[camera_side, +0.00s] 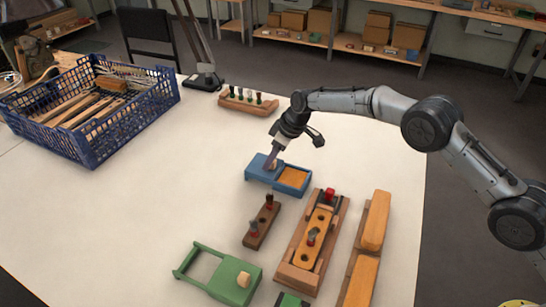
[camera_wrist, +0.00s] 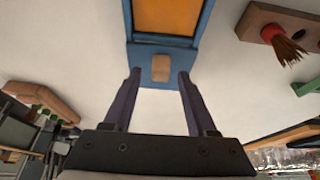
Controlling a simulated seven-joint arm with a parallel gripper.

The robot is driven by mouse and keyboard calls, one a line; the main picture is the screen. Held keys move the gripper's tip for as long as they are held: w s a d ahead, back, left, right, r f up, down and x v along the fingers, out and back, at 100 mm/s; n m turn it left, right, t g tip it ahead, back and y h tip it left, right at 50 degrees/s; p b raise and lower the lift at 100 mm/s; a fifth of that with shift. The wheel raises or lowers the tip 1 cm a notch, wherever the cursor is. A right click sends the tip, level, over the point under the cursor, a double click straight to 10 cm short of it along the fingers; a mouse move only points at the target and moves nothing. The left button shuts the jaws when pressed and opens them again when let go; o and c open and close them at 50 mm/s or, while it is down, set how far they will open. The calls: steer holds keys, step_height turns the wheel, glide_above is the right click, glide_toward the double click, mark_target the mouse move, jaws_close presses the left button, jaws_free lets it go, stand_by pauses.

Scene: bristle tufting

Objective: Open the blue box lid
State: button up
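The blue box (camera_side: 294,181) stands near the middle of the white table. Its blue lid (camera_side: 259,167), with a light wooden knob (camera_wrist: 161,68), lies slid off toward the left in the side view, and orange-brown contents show in the uncovered part. The box and its contents also show at the top of the wrist view (camera_wrist: 166,18). My gripper (camera_side: 270,164) is low over the lid. In the wrist view my gripper's dark fingers (camera_wrist: 159,74) stand apart on either side of the knob, with visible gaps. Whether the fingertips touch the lid I cannot tell.
A dark brown holder (camera_side: 262,224), a wooden fixture (camera_side: 296,250) and a green box (camera_side: 228,275) stand in front. A blue crate (camera_side: 75,140) of brushes is at left, a tuft rack (camera_side: 248,101) behind. The table left of the blue box is clear.

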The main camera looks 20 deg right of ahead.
steer(key=v, duration=1.3)
steer(key=shift+r, duration=0.35)
steer(key=shift+s+d, duration=0.15)
